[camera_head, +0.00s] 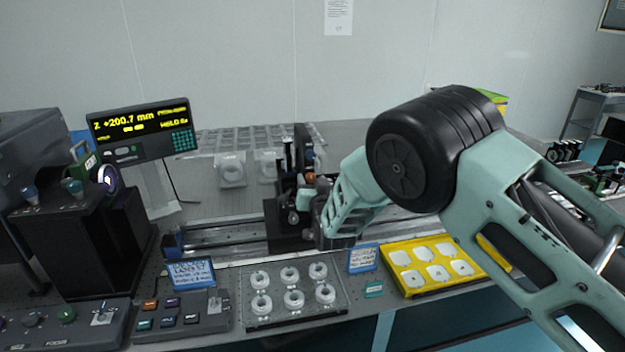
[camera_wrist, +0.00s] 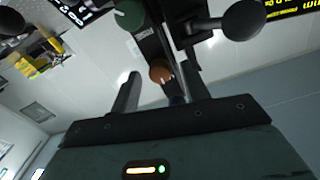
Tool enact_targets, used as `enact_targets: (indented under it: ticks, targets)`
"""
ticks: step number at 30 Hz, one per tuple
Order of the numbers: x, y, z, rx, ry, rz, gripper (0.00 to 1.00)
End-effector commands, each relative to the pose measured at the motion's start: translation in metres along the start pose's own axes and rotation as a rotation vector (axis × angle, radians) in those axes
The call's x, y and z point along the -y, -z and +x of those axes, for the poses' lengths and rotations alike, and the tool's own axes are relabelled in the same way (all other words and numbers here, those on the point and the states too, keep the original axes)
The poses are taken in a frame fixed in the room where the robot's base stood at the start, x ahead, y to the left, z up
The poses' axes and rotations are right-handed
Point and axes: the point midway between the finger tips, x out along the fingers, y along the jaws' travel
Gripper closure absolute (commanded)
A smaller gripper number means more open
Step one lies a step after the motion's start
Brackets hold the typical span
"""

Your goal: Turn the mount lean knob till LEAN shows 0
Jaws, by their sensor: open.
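The black upright mount (camera_head: 284,212) stands on the rail in the middle of the bench. A copper-orange knob (camera_head: 309,178) shows on its side, and a green knob (camera_wrist: 128,15) and a black ball knob (camera_wrist: 243,18) show in the wrist view. I cannot tell which one is the lean knob. My gripper (camera_wrist: 160,75) is open, with the copper knob (camera_wrist: 160,70) in line between its fingertips; contact is not visible. In the head view my wrist partly hides the mount's right side. The readout (camera_head: 140,128) shows Z +200.7 mm; I see no legible LEAN value.
A button box (camera_head: 185,316) and a black instrument (camera_head: 98,235) are at left. A wire rack stands behind.

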Motion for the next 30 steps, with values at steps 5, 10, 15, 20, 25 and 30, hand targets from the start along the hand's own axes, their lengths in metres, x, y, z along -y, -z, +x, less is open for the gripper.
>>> enact_targets:
  ticks: [5, 10, 15, 20, 25, 30]
  targets:
    - [-0.0002, -0.0002, 0.0026, 0.000, 0.000, 0.000, 0.54]
    - [-0.0001, -0.0002, 0.0024, 0.000, 0.000, 0.000, 0.60]
    - [-0.0001, -0.0001, 0.0023, 0.000, 0.000, 0.000, 0.99]
    - [-0.0001, -0.0004, 0.0022, 0.000, 0.000, -0.003, 0.99]
    - [0.0000, -0.0015, 0.0021, 0.000, 0.000, -0.035, 0.99]
    - [-0.0003, -0.0036, 0.0020, -0.001, 0.001, -0.118, 0.99]
